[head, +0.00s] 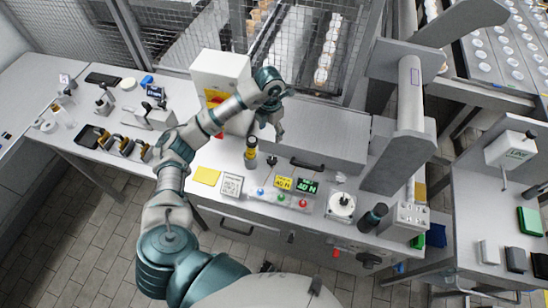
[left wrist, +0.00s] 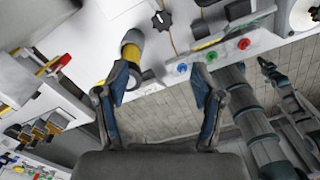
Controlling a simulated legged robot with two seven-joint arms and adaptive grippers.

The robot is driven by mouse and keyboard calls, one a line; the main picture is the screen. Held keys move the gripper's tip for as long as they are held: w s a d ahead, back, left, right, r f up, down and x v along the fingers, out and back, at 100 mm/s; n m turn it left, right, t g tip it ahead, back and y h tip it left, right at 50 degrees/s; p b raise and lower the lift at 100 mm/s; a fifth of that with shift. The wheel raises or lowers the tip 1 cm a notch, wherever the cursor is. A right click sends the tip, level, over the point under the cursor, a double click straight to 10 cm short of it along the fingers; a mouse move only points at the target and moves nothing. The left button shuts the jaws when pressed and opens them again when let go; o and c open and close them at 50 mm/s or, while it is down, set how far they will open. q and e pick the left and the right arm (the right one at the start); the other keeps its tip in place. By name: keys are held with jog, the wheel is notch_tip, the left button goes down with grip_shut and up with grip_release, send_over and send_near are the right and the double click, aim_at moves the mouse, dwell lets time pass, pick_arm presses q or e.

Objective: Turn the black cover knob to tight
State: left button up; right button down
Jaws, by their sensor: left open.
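A black knob (head: 272,160) with lobes sits on the bench top, behind the front row of buttons. It also shows in the left wrist view (left wrist: 162,20), beyond the fingertips. My left gripper (head: 267,131) is above the bench, just behind the knob in the head view, and apart from it. Its two fingers (left wrist: 160,85) are spread in the left wrist view, with nothing between them. I cannot read any tight mark by the knob. My right gripper is not clearly seen.
A yellow-and-black cylinder (head: 251,153) stands close left of the knob. Lit displays (head: 307,185) and coloured buttons (head: 281,199) line the front. A white box (head: 219,77) stands behind my arm.

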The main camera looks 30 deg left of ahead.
aim_at(272, 160)
pick_arm(q)
notch_tip(272, 160, down, 17)
jog(key=shift+d+r, duration=0.1)
jog(key=shift+r, duration=0.05)
jog(key=shift+d+f, duration=0.15)
jog(key=shift+f, duration=0.2)
